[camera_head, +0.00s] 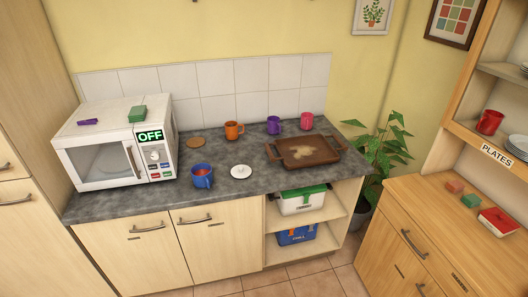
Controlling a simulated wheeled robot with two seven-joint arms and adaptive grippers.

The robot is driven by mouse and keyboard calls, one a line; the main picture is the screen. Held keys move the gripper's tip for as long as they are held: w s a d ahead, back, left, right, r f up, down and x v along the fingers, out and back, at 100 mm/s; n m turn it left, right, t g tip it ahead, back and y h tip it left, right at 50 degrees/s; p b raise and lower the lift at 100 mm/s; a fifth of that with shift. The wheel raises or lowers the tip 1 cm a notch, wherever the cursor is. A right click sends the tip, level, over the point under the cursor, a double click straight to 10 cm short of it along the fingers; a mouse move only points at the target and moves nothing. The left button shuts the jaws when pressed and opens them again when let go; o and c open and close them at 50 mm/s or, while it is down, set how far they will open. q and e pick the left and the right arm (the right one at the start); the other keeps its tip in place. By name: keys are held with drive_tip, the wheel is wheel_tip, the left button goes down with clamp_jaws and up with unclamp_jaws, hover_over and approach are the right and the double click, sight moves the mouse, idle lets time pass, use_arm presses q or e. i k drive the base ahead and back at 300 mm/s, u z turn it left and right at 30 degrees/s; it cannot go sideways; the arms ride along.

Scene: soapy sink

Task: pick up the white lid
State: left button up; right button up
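The white lid (241,171) is a small round disc with a knob on top. It lies flat on the dark grey countertop (262,186), near its front edge. A blue mug (203,179) with reddish contents stands just left of the lid, apart from it. Neither of my grippers shows in the head view.
A microwave (98,160) marked OFF stands at the left, with a green block (137,114) and a purple item on top. A brown tray (291,158) lies right of the lid. Orange, purple and pink mugs stand behind. A brown disc (195,142) lies near the wall.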

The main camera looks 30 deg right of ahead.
sight(239, 170)
drive_tip(key=z, duration=0.85)
drive_tip(key=i, duration=1.35)
drive_tip(key=z, duration=0.85)
